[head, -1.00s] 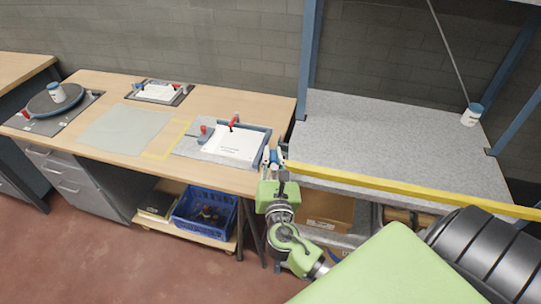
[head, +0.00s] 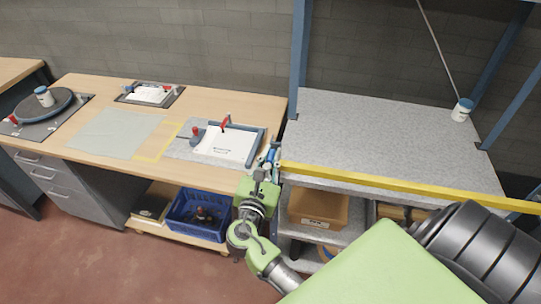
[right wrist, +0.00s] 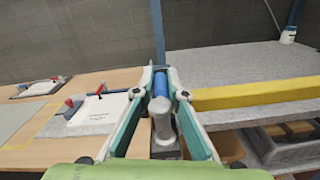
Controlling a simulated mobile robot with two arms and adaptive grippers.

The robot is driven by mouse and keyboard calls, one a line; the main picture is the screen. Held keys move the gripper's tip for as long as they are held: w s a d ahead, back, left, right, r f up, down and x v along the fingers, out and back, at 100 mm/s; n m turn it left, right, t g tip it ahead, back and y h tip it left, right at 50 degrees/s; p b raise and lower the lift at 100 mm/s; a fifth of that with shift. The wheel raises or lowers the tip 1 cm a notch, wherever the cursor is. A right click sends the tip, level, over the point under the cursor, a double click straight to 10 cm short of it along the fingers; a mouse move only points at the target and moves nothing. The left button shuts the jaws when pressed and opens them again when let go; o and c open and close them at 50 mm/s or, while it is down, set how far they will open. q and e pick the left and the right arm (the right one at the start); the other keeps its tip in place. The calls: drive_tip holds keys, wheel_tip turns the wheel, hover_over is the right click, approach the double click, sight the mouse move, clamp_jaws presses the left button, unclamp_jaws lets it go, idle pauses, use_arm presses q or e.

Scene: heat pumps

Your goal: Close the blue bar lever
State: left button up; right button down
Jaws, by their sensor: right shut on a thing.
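My right gripper (right wrist: 159,90) is shut on that handle. In the head view my right gripper (head: 269,157) is at the left end of the yellow bar (head: 400,184), near the table's right edge. There the lever is small and mostly hidden by the fingers. The yellow bar runs across the front of the grey shelf (head: 385,140). My left gripper is not in view.
A blue crate (head: 198,215) and an orange-brown box (head: 319,208) sit lower down.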

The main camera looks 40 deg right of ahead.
drive_tip(key=c, duration=2)
unclamp_jaws()
drive_tip(key=shift+s+a+f, duration=0.1)
drive_tip(key=shift+s+a, duration=0.25)
drive_tip(key=shift+a, duration=0.05)
drive_tip(key=v, duration=1.1)
